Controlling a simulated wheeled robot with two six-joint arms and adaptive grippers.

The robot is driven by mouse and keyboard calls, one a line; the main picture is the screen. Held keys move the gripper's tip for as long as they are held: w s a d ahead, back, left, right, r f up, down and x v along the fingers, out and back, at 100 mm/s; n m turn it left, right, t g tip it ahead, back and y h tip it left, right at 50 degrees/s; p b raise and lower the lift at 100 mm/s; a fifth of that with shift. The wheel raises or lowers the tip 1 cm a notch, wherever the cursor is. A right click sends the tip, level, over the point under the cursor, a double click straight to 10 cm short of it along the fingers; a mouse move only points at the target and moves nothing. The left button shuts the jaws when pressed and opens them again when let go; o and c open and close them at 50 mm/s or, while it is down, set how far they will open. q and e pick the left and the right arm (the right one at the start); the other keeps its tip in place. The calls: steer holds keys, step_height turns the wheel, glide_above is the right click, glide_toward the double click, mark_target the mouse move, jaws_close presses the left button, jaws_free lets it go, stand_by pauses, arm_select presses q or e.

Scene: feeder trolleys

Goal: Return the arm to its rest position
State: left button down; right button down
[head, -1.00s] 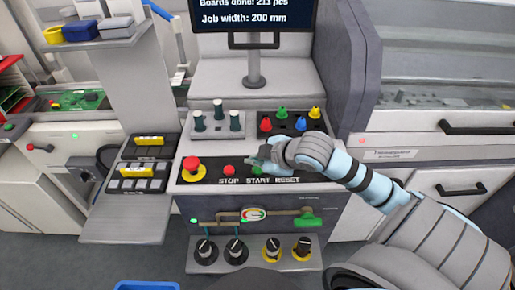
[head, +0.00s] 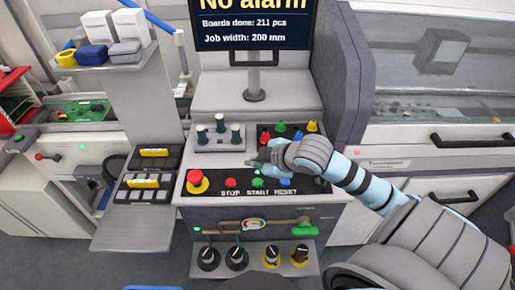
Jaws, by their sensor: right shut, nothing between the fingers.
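My right arm comes in from the lower right. Its gripper (head: 258,163) is shut and empty, held above the control panel, just behind the START and RESET buttons. The green START button (head: 257,183) and the blue RESET button (head: 285,183) show in front of it. The red STOP button (head: 231,183) is to the left, beside the large red emergency stop (head: 197,181) on its yellow base. My left gripper is not in view.
A screen (head: 252,30) reading "No alarm" stands behind the panel. Coloured pegs (head: 297,128) and a grey block with dark pegs (head: 220,135) stand close behind the gripper. Black knobs (head: 236,258) sit below. A shelf with small bins (head: 92,54) is at upper left.

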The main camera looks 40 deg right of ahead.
stand_by(0.5)
steer(key=s+a+f+m+g+h, duration=0.1)
steer(key=s+a+f+m+g, duration=0.3)
steer(key=s+f, duration=0.5)
steer(key=s+a+f+m+g, duration=0.25)
steer(key=s+f+m, duration=0.3)
steer(key=s, duration=0.75)
steer(key=s+x, duration=0.2)
steer(key=x, duration=0.6)
steer(key=s+d+f+x, duration=0.1)
steer(key=s+x, duration=0.1)
steer(key=x, duration=0.7)
steer(key=s+f+g, duration=0.1)
steer(key=s+f, duration=1.3)
steer(key=shift+s+d+f, duration=0.15)
steer(key=shift+s+f, duration=0.1)
steer(key=shift+s, duration=0.05)
steer(key=shift+r+g, duration=0.1)
steer(key=shift+g, duration=0.15)
